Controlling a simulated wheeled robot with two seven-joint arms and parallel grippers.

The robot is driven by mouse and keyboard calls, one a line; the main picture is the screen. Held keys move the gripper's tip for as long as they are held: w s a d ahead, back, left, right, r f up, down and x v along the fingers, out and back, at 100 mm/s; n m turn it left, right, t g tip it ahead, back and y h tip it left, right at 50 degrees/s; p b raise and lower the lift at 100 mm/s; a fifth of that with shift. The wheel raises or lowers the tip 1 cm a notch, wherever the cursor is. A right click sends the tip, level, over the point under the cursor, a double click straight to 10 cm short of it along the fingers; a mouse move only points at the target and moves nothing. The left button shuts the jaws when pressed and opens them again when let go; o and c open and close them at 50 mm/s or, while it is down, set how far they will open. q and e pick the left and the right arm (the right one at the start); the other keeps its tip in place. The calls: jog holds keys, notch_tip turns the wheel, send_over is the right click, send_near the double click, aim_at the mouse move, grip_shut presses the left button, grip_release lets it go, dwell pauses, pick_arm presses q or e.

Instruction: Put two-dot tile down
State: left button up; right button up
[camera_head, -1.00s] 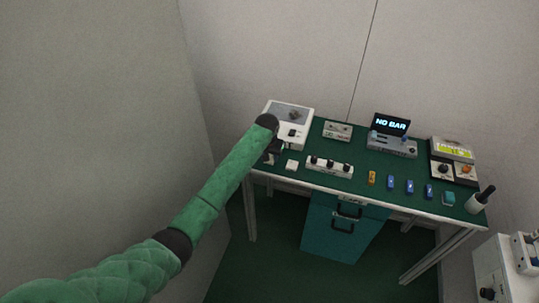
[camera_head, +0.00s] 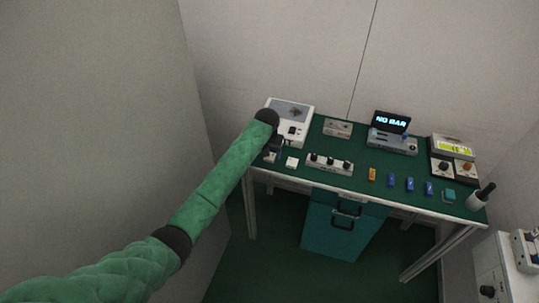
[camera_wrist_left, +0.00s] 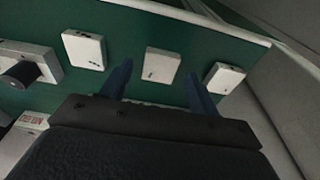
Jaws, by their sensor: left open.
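Three small white tiles lie in a row on the green tabletop near its edge in the left wrist view. The middle tile (camera_wrist_left: 162,64) lies between and just beyond my two blue fingertips, apart from them; its dark dots are too small to count surely. The left tile (camera_wrist_left: 84,48) and right tile (camera_wrist_left: 225,77) flank it. I cannot tell for sure which is the two-dot tile. My left gripper (camera_wrist_left: 158,80) is open and empty. In the head view it (camera_head: 273,149) is over the table's left end, partly hidden by my arm. My right gripper is out of view.
A white block with black knobs (camera_head: 330,165) stands right of the tiles. Behind are a white box with a grey panel (camera_head: 290,112) and a display reading "NO BAR" (camera_head: 391,123). Orange and blue pieces (camera_head: 391,181) line the front right. A wall is close at left.

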pick_arm(q)
notch_tip(320, 180, up, 11)
jog(key=s+b, duration=0.1)
jog(key=b, duration=0.1)
jog(key=shift+s+a+f+b, duration=0.15)
jog(key=shift+s+a+b, duration=0.1)
jog(key=shift+b, duration=0.1)
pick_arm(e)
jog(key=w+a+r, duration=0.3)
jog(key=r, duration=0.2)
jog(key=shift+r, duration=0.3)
pick_arm(q)
jog(key=shift+f, duration=0.1)
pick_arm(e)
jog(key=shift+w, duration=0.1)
